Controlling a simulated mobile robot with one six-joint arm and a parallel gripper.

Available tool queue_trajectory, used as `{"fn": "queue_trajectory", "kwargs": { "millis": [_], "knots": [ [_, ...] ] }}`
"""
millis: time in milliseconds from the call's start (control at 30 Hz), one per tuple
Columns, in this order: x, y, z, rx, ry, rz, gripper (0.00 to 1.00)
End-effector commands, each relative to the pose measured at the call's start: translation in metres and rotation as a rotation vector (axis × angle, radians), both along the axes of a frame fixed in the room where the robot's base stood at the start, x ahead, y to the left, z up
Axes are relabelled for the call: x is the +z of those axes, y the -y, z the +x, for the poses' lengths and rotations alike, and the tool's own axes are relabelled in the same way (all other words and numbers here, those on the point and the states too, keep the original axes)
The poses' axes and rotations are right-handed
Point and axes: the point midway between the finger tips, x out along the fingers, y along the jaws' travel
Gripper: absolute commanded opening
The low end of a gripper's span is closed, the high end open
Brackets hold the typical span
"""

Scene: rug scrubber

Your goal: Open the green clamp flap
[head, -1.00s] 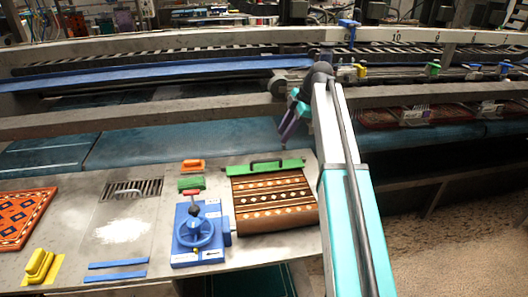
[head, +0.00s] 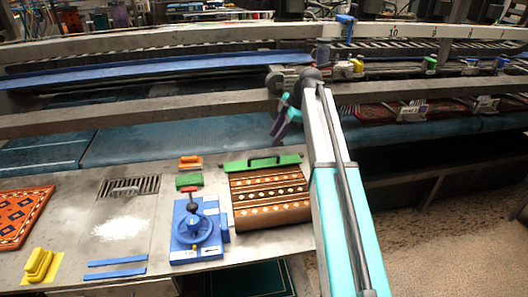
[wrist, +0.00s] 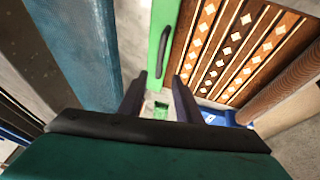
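The green clamp flap (head: 262,162) is a long green bar with a dark green handle along its top. It lies flat along the back edge of the brown patterned rug (head: 270,199). My gripper (head: 280,131) is above and behind the flap. In the wrist view, my gripper (wrist: 158,78) has its two dark fingers apart with nothing held between them. The flap (wrist: 158,38) runs up the picture from between the fingertips, and its handle (wrist: 163,52) lies just beyond them. The fingers seem apart from the handle; the exact gap is unclear.
A blue device with a handwheel (head: 196,231) stands left of the rug. A small green block (head: 189,182) and an orange one (head: 190,162) lie behind it. A yellow handled block (head: 39,264) and an orange rug (head: 22,217) are far left. A rail (head: 130,117) runs behind the table.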

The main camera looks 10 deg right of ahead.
Motion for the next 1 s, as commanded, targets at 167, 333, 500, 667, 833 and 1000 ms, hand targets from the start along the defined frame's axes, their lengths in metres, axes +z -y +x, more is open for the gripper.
{"fn": "queue_trajectory", "kwargs": {
  "millis": [167, 333, 500, 667, 833, 1000],
  "knots": [
    [-0.019, -0.01, 0.003, 0.002, -0.001, 0.0, 0.31],
    [-0.038, -0.017, 0.007, 0.002, -0.001, 0.0, 0.31],
    [-0.056, -0.025, 0.011, 0.002, -0.001, 0.0, 0.31],
    [-0.072, -0.033, 0.014, 0.002, -0.001, 0.0, 0.31],
    [-0.085, -0.038, 0.017, 0.002, -0.001, 0.0, 0.31],
    [-0.09, -0.04, 0.018, 0.002, 0.001, 0.0, 0.31]
  ]
}}
